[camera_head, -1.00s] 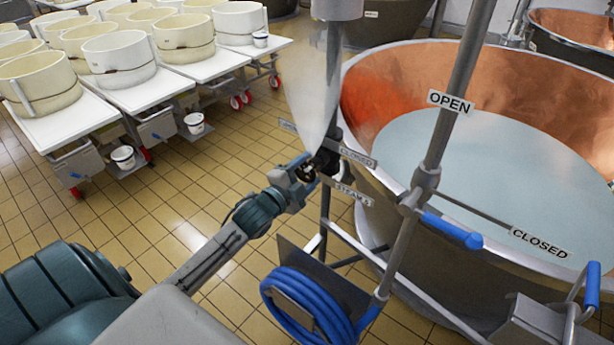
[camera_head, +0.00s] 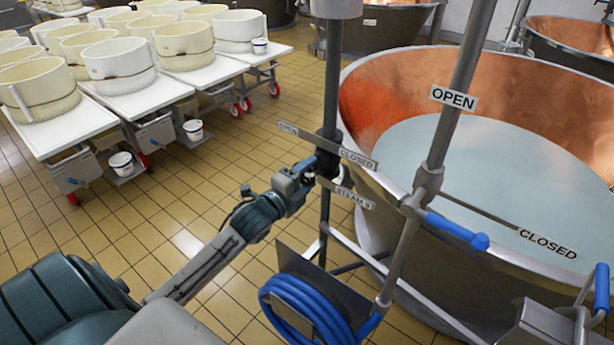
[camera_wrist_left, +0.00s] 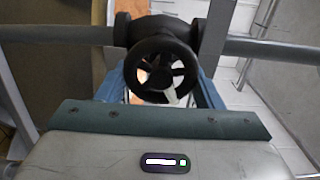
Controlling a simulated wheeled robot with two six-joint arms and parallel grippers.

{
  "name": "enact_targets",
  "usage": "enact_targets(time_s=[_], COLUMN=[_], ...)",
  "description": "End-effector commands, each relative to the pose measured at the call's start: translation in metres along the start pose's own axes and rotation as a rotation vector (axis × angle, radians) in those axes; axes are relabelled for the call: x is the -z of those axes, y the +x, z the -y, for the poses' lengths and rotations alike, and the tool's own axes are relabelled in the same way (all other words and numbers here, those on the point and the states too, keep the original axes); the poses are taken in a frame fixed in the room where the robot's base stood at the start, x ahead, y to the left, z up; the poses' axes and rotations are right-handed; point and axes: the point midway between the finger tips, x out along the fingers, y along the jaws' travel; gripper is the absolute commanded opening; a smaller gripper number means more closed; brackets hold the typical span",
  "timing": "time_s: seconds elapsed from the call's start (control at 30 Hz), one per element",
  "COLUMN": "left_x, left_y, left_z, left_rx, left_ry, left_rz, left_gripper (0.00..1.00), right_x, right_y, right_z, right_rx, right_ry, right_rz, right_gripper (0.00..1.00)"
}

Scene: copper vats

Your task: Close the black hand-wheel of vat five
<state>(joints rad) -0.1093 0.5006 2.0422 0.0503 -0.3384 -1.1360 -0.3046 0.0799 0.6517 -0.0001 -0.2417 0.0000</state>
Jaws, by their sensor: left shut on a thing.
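The black hand-wheel (camera_wrist_left: 161,68) shows in the left wrist view, spoked and facing the camera, on a valve on a dark pipe (camera_wrist_left: 60,34). In the head view the wheel is mostly hidden behind my left gripper (camera_head: 308,172), at the valve on the upright pipe (camera_head: 331,90). The left gripper is shut on the hand-wheel, with a blue finger on each side of it. A "STEAM 5" label (camera_head: 352,197) hangs below the valve, and a "CLOSED" label (camera_head: 357,159) is above it. The copper vat (camera_head: 400,90) is to the right. My right gripper is not in view.
A grey pole with an "OPEN" label (camera_head: 453,98) and a blue-handled lever (camera_head: 457,231) stands right of the arm. A coiled blue hose (camera_head: 290,312) hangs below. White tables with cheese moulds (camera_head: 120,60) are at left. Tiled floor (camera_head: 215,200) between is clear.

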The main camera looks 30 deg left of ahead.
Motion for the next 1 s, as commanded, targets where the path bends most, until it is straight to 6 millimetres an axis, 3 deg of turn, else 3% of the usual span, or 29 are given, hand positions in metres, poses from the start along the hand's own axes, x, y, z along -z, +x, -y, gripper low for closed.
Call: enact_targets(time_s=[0.17, 0.2, 0.3, 0.67, 1.0], left_x=[0.0, 0.0, 0.0, 0.0, -0.001], left_y=[0.0, 0.0, 0.0, -0.003, -0.044], left_z=[-0.001, -0.001, -0.001, -0.001, -0.003], left_rx=[-0.001, -0.001, -0.001, -0.001, -0.005], left_ry=[0.003, 0.003, 0.003, 0.002, 0.007], left_rz=[0.001, 0.001, 0.001, 0.001, 0.0], left_gripper=[0.38, 0.63, 0.82, 0.82, 0.82], right_x=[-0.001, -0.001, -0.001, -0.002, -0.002], right_y=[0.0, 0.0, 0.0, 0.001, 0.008], right_z=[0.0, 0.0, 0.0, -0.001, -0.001], right_rx=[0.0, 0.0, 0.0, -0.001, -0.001], right_ry=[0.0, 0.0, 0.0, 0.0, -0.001], right_rz=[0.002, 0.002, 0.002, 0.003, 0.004], right_gripper=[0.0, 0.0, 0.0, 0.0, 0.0])
